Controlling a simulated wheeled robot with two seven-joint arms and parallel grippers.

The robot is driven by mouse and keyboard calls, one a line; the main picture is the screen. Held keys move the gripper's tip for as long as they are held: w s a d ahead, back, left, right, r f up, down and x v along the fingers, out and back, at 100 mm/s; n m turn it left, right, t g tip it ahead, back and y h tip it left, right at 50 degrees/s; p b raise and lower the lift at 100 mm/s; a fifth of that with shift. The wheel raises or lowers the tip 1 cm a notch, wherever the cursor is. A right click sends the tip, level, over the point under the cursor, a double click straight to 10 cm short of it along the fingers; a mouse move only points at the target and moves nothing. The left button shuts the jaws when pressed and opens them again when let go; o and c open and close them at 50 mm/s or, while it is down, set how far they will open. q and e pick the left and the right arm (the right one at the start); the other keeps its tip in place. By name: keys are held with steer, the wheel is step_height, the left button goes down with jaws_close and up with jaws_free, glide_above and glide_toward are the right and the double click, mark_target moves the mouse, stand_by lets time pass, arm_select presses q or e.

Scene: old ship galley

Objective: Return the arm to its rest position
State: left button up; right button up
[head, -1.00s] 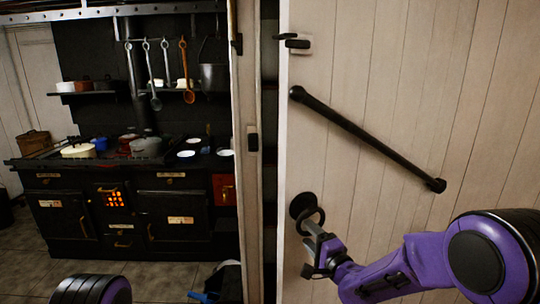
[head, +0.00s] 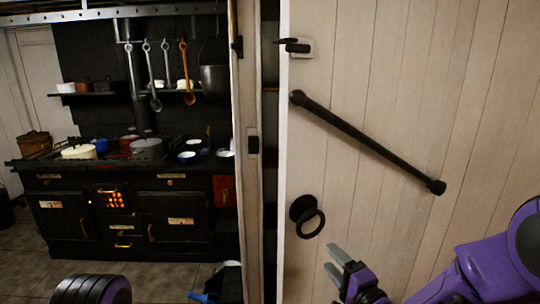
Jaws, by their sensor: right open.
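My right gripper (head: 342,261) is in the lower right of the head view, at the end of my purple arm. Its two grey fingers are apart and nothing is between them. It is below and to the right of the black ring handle (head: 311,223) on the pale plank door (head: 350,195), with a visible gap to the ring. The door stands slightly ajar, with a dark gap along its left edge. Of my left arm only a purple and black part shows at the bottom left; its gripper is out of view.
A black diagonal bar (head: 365,141) crosses the door, and a latch (head: 293,46) is near its top. At the left stands a black stove (head: 130,205) with several pots on top. Utensils hang above it. A blue object (head: 204,297) lies low near the door frame.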

steer(key=shift+s+d, duration=0.15)
steer(key=shift+s, duration=0.2)
steer(key=s+d+f+n+g+h+b, duration=0.1)
steer(key=s+d+f+n+g+h, duration=0.25)
steer(key=f, duration=0.65)
steer(key=s+d+f+n+g+h+b, duration=0.1)
steer(key=s+d+f+n+h, duration=0.1)
steer(key=s+d+f+h, duration=0.5)
steer(key=s+d+f+g+b, duration=0.1)
steer(key=s+f+g, duration=0.3)
steer(key=s+f, duration=0.6)
steer(key=s+d+f+g+b, duration=0.2)
steer(key=s+f+g, duration=0.2)
steer(key=s+f, duration=0.7)
steer(key=s+n, duration=0.1)
steer(key=s, duration=0.2)
steer(key=shift+s+d+f+g+b, duration=0.15)
steer(key=shift+s+d+g+b, duration=0.15)
steer(key=shift+s+d+g, duration=0.1)
